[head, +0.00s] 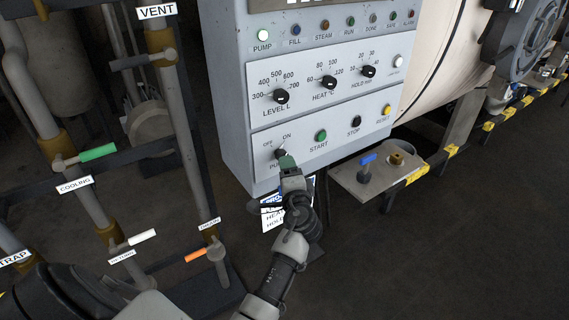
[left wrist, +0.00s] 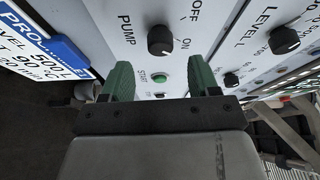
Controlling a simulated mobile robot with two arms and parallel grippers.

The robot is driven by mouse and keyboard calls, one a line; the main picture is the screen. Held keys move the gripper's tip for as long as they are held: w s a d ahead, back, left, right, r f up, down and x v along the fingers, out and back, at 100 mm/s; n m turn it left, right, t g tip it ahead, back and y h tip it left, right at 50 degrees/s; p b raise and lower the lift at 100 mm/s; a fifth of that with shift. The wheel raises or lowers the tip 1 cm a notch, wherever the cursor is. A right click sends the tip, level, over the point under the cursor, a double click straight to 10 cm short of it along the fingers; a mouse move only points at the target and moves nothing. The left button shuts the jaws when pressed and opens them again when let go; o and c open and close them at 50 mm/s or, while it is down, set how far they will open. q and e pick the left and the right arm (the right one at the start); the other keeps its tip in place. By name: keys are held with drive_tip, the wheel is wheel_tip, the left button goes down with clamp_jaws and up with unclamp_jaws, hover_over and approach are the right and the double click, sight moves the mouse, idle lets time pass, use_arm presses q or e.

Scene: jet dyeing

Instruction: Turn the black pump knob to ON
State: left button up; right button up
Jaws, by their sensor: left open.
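The black pump knob (head: 280,154) is at the lower left of the grey control panel (head: 236,112), under the OFF and ON labels. My left gripper (head: 286,162) is in front of the panel at the knob, partly covering the PUMP label. In the left wrist view its two green fingers (left wrist: 160,80) are open and apart, with nothing held. The knob appears beyond the fingertips, centred over the gap. My right gripper is not in view.
The green START button (head: 321,135), black STOP button (head: 354,122) and yellow RESET button (head: 387,110) are right of the knob. The LEVEL knob (head: 281,96) is above. The PUMP lamp (head: 262,35) looks bright. Pipes with valve handles (head: 98,153) stand at left.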

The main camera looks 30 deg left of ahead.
use_arm(q)
drive_tip(key=v, duration=0.5)
drive_tip(key=shift+s+d+b, duration=0.15)
drive_tip(key=shift+s+b, duration=0.05)
drive_tip(key=shift+b, duration=0.15)
